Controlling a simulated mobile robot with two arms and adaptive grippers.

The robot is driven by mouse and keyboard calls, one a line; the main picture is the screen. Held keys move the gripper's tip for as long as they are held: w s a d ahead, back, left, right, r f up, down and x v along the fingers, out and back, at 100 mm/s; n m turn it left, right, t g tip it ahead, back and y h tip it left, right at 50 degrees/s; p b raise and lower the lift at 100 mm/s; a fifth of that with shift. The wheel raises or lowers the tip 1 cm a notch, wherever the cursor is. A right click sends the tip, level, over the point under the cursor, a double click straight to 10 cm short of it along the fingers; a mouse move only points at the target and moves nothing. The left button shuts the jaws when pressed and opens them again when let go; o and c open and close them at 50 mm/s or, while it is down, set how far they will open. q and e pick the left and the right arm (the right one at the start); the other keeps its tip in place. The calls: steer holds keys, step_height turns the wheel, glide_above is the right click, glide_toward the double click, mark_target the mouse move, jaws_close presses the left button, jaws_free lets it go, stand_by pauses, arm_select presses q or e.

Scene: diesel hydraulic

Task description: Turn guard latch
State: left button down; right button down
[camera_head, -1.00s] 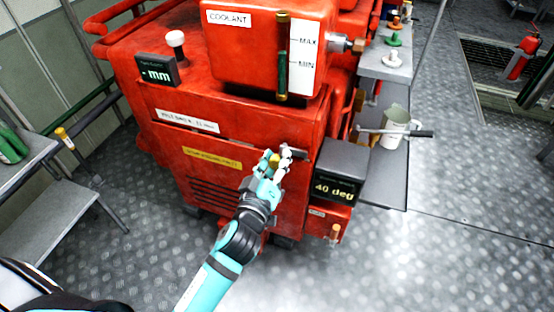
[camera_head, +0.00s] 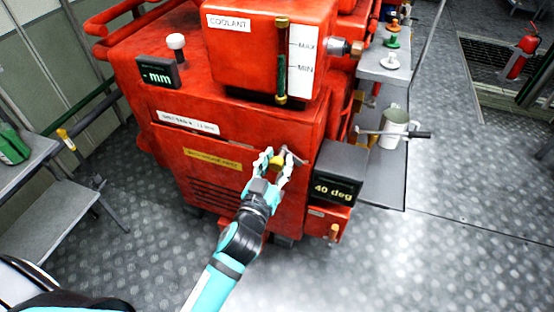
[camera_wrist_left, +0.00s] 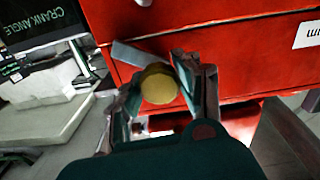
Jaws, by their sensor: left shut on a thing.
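The guard latch has a round yellow knob (camera_head: 277,162) and a thin grey bar on the front of the red machine. The bar sticks out to the right past the fingers and slants down to the right. In the left wrist view, the knob (camera_wrist_left: 160,87) shows from its end, with the grey bar (camera_wrist_left: 136,57) behind it. My left gripper (camera_head: 274,165) is shut on the latch, one finger on each side of the knob. The fingers hide part of the latch. My right gripper is not in view.
A box reading "40 deg" (camera_head: 337,176) stands close to the right of the latch. A yellow label (camera_head: 212,159) lies to its left. The floor in front is clear.

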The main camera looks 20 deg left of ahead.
arm_select(q)
steer(key=m+p, duration=0.1)
steer(key=m, duration=0.4)
steer(key=shift+m, duration=0.3)
steer(key=m, duration=0.5)
steer(key=shift+d+m+p, duration=0.1)
steer(key=shift+m+p, duration=0.25)
steer(key=shift+m, duration=0.05)
steer(key=c, duration=0.9)
jaws_free()
steer(key=shift+o, duration=0.2)
steer(key=shift+s, duration=0.1)
